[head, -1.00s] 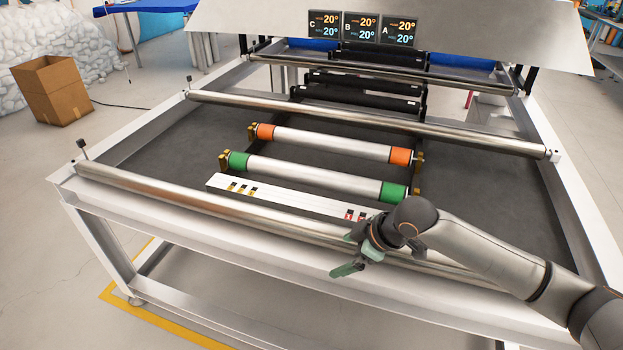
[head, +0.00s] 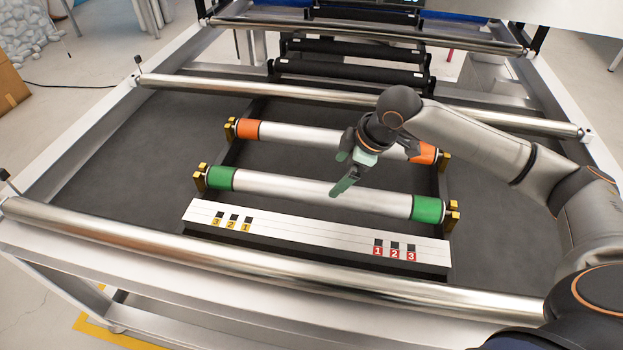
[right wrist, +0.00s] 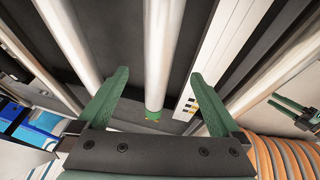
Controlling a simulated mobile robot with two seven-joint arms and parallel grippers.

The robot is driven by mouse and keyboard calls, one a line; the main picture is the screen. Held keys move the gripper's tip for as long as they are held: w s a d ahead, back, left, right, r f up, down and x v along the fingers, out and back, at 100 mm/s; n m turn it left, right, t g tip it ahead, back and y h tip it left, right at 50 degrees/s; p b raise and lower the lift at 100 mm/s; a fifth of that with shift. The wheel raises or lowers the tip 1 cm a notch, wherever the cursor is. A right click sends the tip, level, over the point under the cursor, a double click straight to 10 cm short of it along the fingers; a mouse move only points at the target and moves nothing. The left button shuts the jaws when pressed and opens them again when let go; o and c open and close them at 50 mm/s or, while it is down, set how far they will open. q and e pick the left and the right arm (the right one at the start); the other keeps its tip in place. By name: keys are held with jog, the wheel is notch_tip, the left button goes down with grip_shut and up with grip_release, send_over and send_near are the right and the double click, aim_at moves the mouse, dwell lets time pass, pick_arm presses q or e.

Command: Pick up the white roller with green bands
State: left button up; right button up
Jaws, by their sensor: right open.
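The white roller with green bands (head: 285,190) lies across brass-coloured end holders on the dark bed, a green band near each end. My right gripper (head: 341,172) is open and empty above its middle in the head view, fingers pointing down. In the right wrist view the roller (right wrist: 158,50) runs between the two open fingers (right wrist: 158,76), with one green band showing near the palm. The fingers look apart from the roller. A small dark green part (right wrist: 298,113) at the right edge of that view may be my left gripper; its jaws are unclear.
A white roller with orange bands (head: 300,136) lies parallel just behind, partly hidden by my right gripper. A white strip with numbered yellow and red labels (head: 310,238) lies in front. Metal bars (head: 250,256) cross the frame before and behind (head: 330,100).

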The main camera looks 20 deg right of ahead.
aim_at(321, 187)
jog(key=x, duration=0.6)
jog(key=shift+a+f+b, duration=0.15)
jog(key=shift+f+b, duration=0.05)
jog(key=shift+b, duration=0.15)
jog(key=x, duration=0.5)
jog(key=shift+w+a+f, duration=0.2)
jog(key=shift+w, duration=0.2)
grip_shut()
jog(key=shift+r, duration=0.15)
